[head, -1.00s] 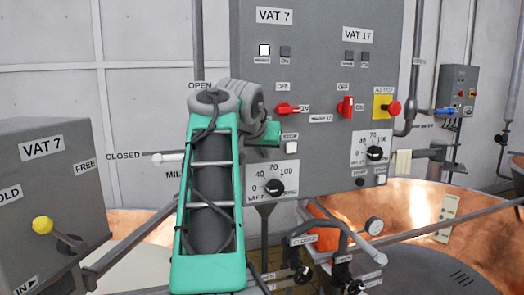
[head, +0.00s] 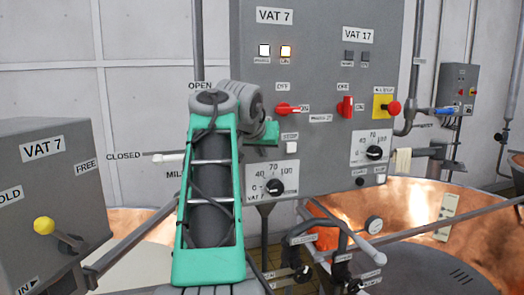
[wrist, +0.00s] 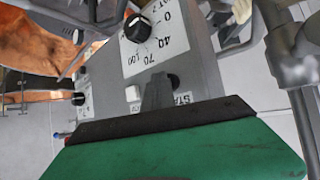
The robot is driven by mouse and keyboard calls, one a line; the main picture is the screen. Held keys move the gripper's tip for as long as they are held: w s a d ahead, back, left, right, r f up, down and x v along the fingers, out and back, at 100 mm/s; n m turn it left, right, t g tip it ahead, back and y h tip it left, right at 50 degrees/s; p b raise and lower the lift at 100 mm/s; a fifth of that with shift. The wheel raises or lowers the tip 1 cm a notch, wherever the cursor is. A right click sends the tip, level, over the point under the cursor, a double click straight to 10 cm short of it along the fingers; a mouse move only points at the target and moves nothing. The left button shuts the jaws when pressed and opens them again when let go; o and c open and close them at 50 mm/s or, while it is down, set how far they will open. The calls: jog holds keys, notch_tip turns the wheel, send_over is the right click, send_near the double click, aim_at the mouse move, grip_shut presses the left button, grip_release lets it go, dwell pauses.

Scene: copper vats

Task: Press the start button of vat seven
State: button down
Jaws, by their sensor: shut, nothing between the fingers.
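The grey control panel (head: 250,75) carries a VAT 7 label (head: 274,16) over its left column. My green gripper (head: 270,134) is at the panel, below the red switch (head: 288,108). In the wrist view my shut gripper (wrist: 158,85) has its grey tip against or very near a dark round button (wrist: 173,80), beside a partly covered label beginning "STA" (wrist: 182,98). Contact cannot be told for certain. In the head view my gripper hides this button.
A white button (head: 291,149) sits right of my gripper, with the vat 7 dial (head: 274,186) below. Vat 17's red switch (head: 345,107) and a red stop button on yellow (head: 393,107) are farther right. Handles and pipes (head: 315,235) crowd the space below the panel.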

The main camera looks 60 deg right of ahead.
dwell(0.3)
jog(key=shift+s+a+b, duration=0.4)
jog(key=shift+s+a, duration=0.2)
jog(key=shift+s, duration=0.05)
jog(key=shift+s+a+b, duration=1.05)
jog(key=shift+s+a, duration=0.7)
jog(key=shift+a, duration=0.05)
